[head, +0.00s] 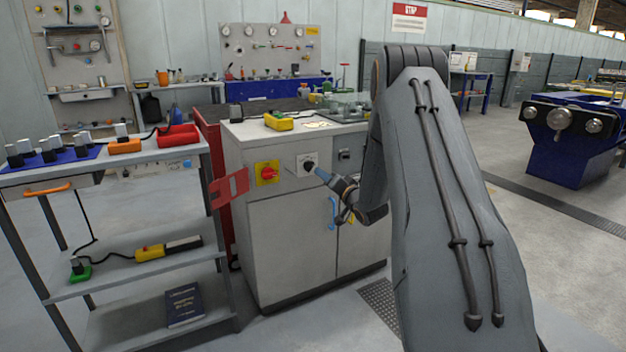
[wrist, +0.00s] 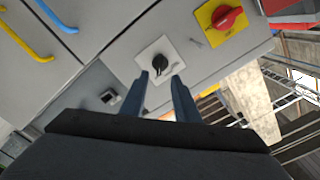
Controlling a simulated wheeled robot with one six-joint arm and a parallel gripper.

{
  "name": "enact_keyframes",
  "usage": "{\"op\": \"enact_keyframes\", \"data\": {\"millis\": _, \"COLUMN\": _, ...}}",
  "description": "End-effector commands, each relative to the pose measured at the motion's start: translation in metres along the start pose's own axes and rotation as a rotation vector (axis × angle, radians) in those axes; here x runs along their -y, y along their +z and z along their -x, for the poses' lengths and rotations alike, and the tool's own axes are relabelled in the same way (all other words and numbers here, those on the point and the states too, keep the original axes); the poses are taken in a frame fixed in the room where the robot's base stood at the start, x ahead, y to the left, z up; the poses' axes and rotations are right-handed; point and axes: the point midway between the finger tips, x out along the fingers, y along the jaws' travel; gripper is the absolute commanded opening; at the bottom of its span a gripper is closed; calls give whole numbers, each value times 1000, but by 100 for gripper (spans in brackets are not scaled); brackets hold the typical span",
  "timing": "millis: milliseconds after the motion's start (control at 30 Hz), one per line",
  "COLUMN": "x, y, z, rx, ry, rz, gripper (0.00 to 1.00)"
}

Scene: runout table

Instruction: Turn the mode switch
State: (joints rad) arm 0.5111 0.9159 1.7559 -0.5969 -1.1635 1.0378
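The mode switch is a black knob (wrist: 160,64) on a white square plate (wrist: 149,56), set in the front of a grey cabinet (head: 292,222). In the head view the switch plate (head: 303,158) is right of a red and yellow rotary switch (head: 267,173). My gripper (wrist: 161,77) is open, its two blue-grey fingers apart with the knob showing between their tips. Whether the fingers touch the knob or stop just short of it I cannot tell. In the head view my gripper (head: 318,172) is at the plate's lower right and covers part of it.
A red flap (head: 229,188) sticks out at the cabinet's left edge. A blue door handle (head: 332,212) is below the switch. A yellow box (head: 279,122) stands on the cabinet top. A shelved cart (head: 130,262) stands at the left. Open floor lies at the right.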

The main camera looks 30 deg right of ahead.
Motion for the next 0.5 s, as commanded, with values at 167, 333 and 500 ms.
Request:
{"op": "enact_keyframes", "data": {"millis": 167, "x": -1, "y": 0, "z": -15, "rx": -5, "ry": -13, "rz": -5, "gripper": 28}}
{"op": "enact_keyframes", "data": {"millis": 333, "x": -1, "y": 0, "z": -42, "rx": -5, "ry": -12, "rz": -5, "gripper": 28}}
{"op": "enact_keyframes", "data": {"millis": 500, "x": 0, "y": 0, "z": -65, "rx": -5, "ry": -11, "rz": -4, "gripper": 28}}
